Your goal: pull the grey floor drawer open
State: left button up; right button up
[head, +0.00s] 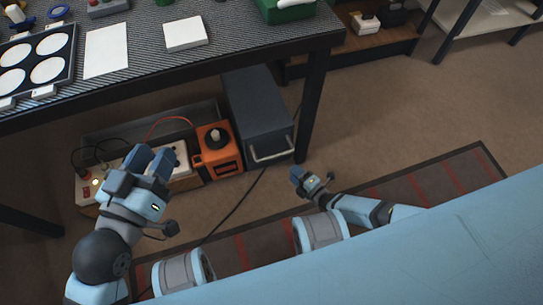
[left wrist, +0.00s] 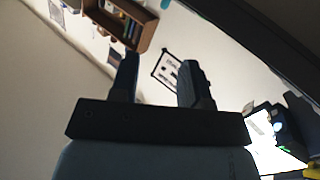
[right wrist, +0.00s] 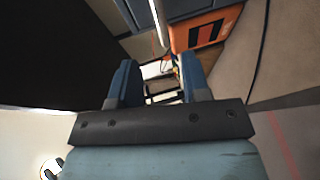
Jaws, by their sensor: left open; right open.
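The grey floor drawer (head: 256,108) is a dark grey box unit under the table, beside the orange device. Its pale bar handle (head: 272,154) is on the front; no gap shows around the front. My right gripper (head: 299,176) is open and empty, low over the floor, in front and to the right of the handle, apart from it. In the right wrist view its fingers (right wrist: 157,80) hold nothing, and the drawer's grey body (right wrist: 182,8) shows at the top. My left gripper (head: 152,160) is open and empty, raised in front of the floor crate. The left wrist view shows its spread fingers (left wrist: 161,78).
An orange device (head: 218,150) stands left of the drawer. A crate with cables and sockets (head: 188,180) is further left. A table leg (head: 311,115) rises just right of the drawer. A dark cable runs over the floor. Carpet at right (head: 400,120) is clear.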

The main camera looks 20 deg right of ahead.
aim_at(274, 155)
jog(key=b+x, duration=0.2)
jog(key=x, duration=0.3)
jog(key=b+x, duration=0.3)
jog(key=x, duration=0.3)
jog(key=shift+f, duration=0.25)
jog(key=shift+w+a, duration=0.15)
jog(key=shift+w, duration=0.25)
pick_arm(q)
jog(key=w+f+m, duration=0.1)
jog(key=w+a+f+m, duration=0.1)
jog(key=m, duration=0.1)
jog(key=shift+h, duration=0.3)
pick_arm(e)
jog(key=shift+r, duration=0.1)
grip_shut()
